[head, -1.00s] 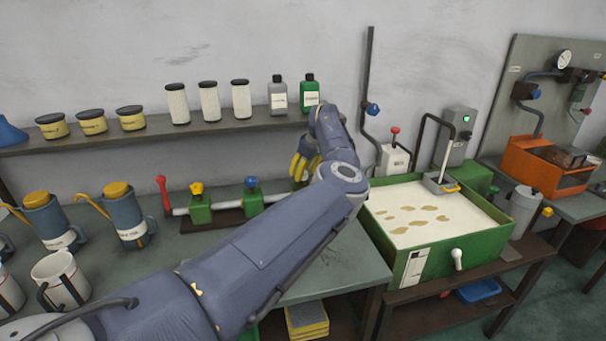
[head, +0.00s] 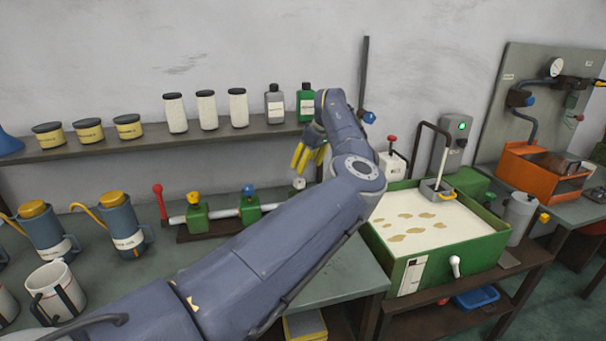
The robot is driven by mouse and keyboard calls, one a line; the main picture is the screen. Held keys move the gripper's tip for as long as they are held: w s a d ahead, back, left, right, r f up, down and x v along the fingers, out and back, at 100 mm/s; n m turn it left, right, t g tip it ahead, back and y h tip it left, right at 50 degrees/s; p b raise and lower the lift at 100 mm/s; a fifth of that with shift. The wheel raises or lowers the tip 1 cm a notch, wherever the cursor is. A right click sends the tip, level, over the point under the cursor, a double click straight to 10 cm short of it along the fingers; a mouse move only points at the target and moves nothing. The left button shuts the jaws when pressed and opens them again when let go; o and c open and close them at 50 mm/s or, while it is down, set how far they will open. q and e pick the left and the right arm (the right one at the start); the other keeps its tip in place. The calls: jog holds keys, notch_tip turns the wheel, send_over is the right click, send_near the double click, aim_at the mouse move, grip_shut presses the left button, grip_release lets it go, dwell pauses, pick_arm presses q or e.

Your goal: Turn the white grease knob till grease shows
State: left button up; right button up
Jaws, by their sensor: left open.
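My left gripper (head: 309,154) has yellow fingers and hangs open above the back of the left bench, below the shelf. My forearm hides part of it. Just below the fingers, a small pale round part (head: 299,183) shows at the right end of a pipe with green valve blocks (head: 225,212); it looks like a white knob, but is too small to be sure. The fingers look apart from it. Another white handle (head: 455,265) is on the front of a green tank (head: 440,265), away from the gripper. I see no clear grease. My right gripper is out of view.
Yellow tins, white jars and bottles stand on the shelf (head: 150,138). Blue jugs (head: 124,225) and white mugs (head: 57,287) stand at the left. A red-topped pump (head: 391,165) stands right of my arm. The bench front is partly clear.

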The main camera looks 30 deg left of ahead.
pick_arm(q)
jog(key=shift+v, duration=1.8)
